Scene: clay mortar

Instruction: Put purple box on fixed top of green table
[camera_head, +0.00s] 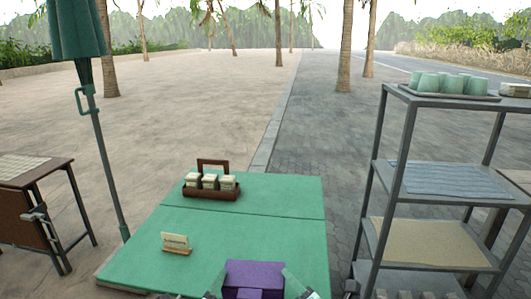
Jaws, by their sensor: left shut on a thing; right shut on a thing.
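The purple box (255,273) is at the bottom middle of the head view, in front of the near part of the green table (130,262). The table's top has a seam across it, with a smaller far panel and a larger near panel. My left gripper (212,295) is at the box's left side and my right gripper (302,286) at its right side; both are shut on the box and partly cut off by the frame. The box's lower part is out of frame, and I cannot tell whether it touches the table.
A brown caddy (211,193) with several jars stands on the far panel. A small card stand (176,243) is on the near panel, left of the box. A grey shelf rack (398,170) stands right, a closed green umbrella (77,35) and brown table (30,170) left.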

